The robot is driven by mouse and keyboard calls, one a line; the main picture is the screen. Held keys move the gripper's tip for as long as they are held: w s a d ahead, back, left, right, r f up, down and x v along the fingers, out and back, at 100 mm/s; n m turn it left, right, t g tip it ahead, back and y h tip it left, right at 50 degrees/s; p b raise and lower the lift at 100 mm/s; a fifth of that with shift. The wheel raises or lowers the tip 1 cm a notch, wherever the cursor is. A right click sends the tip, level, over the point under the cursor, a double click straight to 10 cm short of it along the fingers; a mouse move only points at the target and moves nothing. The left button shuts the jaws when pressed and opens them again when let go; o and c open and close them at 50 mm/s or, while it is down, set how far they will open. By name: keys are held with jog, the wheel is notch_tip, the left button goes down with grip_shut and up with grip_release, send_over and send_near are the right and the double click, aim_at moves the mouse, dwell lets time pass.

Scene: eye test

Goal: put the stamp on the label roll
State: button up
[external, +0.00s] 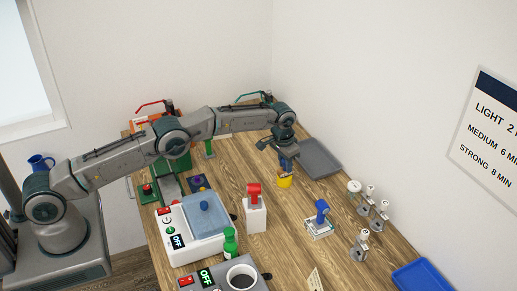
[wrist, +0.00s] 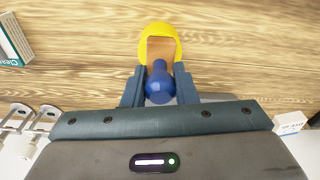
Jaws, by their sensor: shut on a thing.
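The stamp has a round blue knob (wrist: 159,86) and a brown block (wrist: 160,48) in the wrist view. My gripper (wrist: 159,92) is shut on the blue knob, with a dark blue finger on each side. The yellow label roll (wrist: 175,36) lies directly beyond the stamp's block, which covers much of it. In the external view the yellow roll (external: 284,182) stands on the wooden table, right below my gripper (external: 287,160). The stamp is hard to make out there. I cannot tell whether its block touches the roll.
A grey tray (external: 322,160) lies just right of my gripper. A red-topped white block (external: 255,212), a blue-handled device (external: 320,219) and several small metal pieces (external: 370,205) stand nearer. A white machine (external: 190,238) is at the left. A blue tray (external: 423,275) is at lower right.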

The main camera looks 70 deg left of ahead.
jog(key=shift+f, duration=0.2)
jog(key=o, duration=1)
